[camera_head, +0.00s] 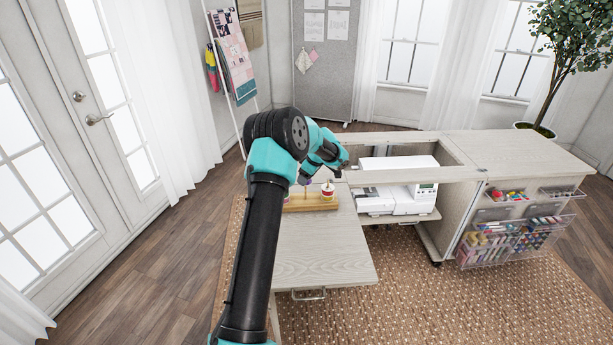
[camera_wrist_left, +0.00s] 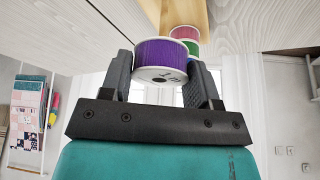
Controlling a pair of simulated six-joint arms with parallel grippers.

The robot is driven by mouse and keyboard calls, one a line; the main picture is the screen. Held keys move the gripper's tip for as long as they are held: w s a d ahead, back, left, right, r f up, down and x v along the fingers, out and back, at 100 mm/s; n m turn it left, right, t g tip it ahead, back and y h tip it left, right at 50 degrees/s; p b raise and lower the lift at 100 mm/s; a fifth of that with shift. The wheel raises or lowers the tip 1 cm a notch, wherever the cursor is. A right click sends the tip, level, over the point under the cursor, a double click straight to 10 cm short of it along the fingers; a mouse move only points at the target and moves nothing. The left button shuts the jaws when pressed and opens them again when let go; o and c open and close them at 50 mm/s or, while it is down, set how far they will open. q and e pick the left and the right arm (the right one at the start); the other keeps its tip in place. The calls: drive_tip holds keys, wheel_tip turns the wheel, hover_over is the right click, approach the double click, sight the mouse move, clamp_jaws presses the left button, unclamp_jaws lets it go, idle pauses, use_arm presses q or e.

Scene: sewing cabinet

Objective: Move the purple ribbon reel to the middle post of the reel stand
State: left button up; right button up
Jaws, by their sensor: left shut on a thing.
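The purple ribbon reel (camera_wrist_left: 158,51) sits between the two fingers of my left gripper (camera_wrist_left: 160,64) in the left wrist view, and the gripper is shut on it. The wooden reel stand (camera_head: 311,203) is on the cabinet's lowered leaf in the head view, partly hidden by my left arm. A red reel (camera_head: 327,191) is at its right end. In the wrist view a pink-red reel (camera_wrist_left: 184,33) and a green reel (camera_wrist_left: 192,48) show behind the purple one. I cannot tell whether the purple reel is clear of the stand. The middle post is not clear to see.
The pale wooden leaf (camera_head: 320,260) is bare in front of the stand. A white sewing machine (camera_head: 400,180) sits in the cabinet opening to the right. Clear bins of thread (camera_head: 510,240) hang on the cabinet's right front.

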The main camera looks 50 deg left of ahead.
use_arm(q)
drive_tip(key=shift+f, duration=0.95)
drive_tip(key=o, duration=1)
drive_tip(key=shift+r, duration=0.1)
drive_tip(key=v, duration=1.7)
drive_tip(key=shift+d+r, duration=0.1)
drive_tip(key=shift+d, duration=0.05)
